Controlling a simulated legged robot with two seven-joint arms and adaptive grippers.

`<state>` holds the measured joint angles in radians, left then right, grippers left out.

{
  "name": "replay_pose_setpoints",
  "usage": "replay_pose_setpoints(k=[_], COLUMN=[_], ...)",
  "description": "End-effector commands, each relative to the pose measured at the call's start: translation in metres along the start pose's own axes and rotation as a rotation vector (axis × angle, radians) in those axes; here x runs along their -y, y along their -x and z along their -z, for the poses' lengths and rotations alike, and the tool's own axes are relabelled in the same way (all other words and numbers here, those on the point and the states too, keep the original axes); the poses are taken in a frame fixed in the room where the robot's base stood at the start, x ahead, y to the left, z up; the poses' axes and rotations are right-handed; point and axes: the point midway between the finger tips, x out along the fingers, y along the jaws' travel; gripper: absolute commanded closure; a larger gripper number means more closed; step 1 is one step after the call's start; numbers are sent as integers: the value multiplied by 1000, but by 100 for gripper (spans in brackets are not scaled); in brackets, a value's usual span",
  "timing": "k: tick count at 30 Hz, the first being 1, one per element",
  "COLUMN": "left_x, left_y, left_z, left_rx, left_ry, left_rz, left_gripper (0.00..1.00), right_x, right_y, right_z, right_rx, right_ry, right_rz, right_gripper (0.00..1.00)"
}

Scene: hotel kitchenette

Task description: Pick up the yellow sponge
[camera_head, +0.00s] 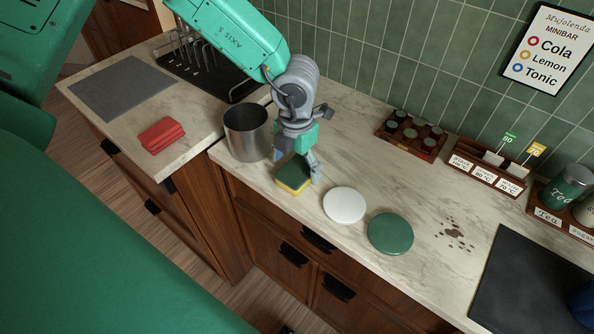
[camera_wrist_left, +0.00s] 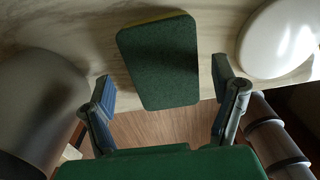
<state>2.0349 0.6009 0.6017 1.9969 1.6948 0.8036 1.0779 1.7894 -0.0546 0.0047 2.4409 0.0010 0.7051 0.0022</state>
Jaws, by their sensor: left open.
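The yellow sponge (camera_head: 292,177) has a dark green top and a yellow lower layer. It lies on the marble counter near its front edge. My left gripper (camera_head: 298,164) is above and at the sponge, with one finger showing at its right side. In the left wrist view the sponge (camera_wrist_left: 160,62) shows its green face between the two spread fingers of the left gripper (camera_wrist_left: 163,105), with gaps on both sides. The fingers are open and hold nothing. My right gripper is not in view.
A metal canister (camera_head: 247,133) stands close left of the sponge. A white disc (camera_head: 344,205) and a green disc (camera_head: 390,233) lie to its right. A red folded cloth (camera_head: 162,135) and a grey mat (camera_head: 121,87) are farther left. Brown spots (camera_head: 454,233) mark the counter.

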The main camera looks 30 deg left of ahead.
Motion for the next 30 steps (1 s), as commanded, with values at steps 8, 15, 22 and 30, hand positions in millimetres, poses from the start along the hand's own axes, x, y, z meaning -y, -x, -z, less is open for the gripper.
replay_pose_setpoints(k=[8, 15, 22, 30], left_x=[2, 1, 0, 0], left_y=[-15, -15, -16, 2], left_z=[0, 0, 0, -1], left_rx=[1, 1, 0, 3], left_ry=[-2, -2, -1, 1], left_rz=[-1, 0, 0, 0], left_gripper=[20, 55, 56, 56], right_x=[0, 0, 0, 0], right_y=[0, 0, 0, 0], right_z=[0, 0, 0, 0], right_rx=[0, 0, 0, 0], right_ry=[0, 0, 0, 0], right_rz=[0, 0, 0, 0], right_gripper=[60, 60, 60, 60])
